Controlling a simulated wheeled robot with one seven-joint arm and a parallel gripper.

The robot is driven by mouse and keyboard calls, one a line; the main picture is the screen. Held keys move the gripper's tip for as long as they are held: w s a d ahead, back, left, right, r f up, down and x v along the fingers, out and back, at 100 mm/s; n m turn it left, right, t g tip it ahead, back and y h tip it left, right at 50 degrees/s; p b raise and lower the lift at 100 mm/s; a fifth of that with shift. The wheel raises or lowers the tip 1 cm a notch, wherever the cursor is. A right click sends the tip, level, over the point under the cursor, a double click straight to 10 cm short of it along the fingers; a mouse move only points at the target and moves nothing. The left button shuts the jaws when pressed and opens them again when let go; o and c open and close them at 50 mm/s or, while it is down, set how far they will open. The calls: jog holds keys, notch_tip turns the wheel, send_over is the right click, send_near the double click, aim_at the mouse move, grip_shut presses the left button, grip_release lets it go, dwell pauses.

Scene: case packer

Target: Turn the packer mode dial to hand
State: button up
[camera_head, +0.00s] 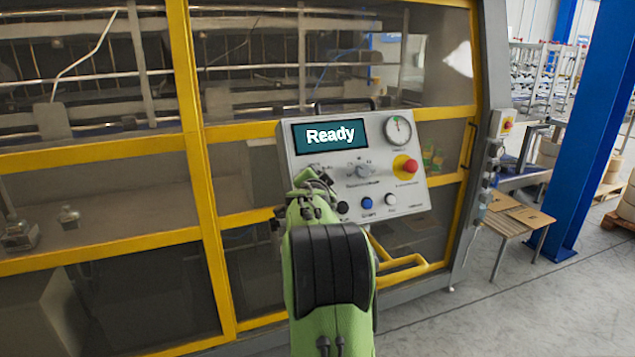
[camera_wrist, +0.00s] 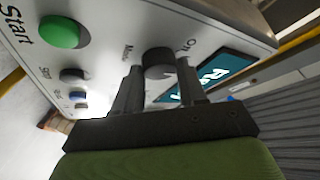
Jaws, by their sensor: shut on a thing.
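The mode dial (camera_wrist: 158,62) is a dark round knob with "Mode" printed beside it on the grey control panel (camera_head: 410,130). In the wrist view my gripper (camera_wrist: 158,78) has one finger on each side of the dial and is shut on it. Lettering that looks like "On" stands beyond the knob; its pointer direction cannot be made out. In the head view my gripper (camera_head: 314,182) is at the lower left of the panel and hides the dial.
The panel also carries a "Ready" display (camera_head: 330,135), a gauge (camera_head: 398,127), a grey knob (camera_head: 363,171), a red stop button (camera_head: 406,166), a blue button (camera_head: 367,204) and a green Start button (camera_wrist: 60,32). Yellow-framed guards (camera_head: 190,150) stand behind.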

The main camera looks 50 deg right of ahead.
dwell(0.5)
jog(key=o, duration=1)
jog(key=shift+o, duration=0.2)
jog(key=shift+a, duration=0.1)
jog(key=b+v, duration=0.3)
jog(key=v, duration=1.2)
jog(key=shift+s+a, duration=0.15)
jog(key=shift+a, duration=0.15)
jog(key=shift+r, duration=0.1)
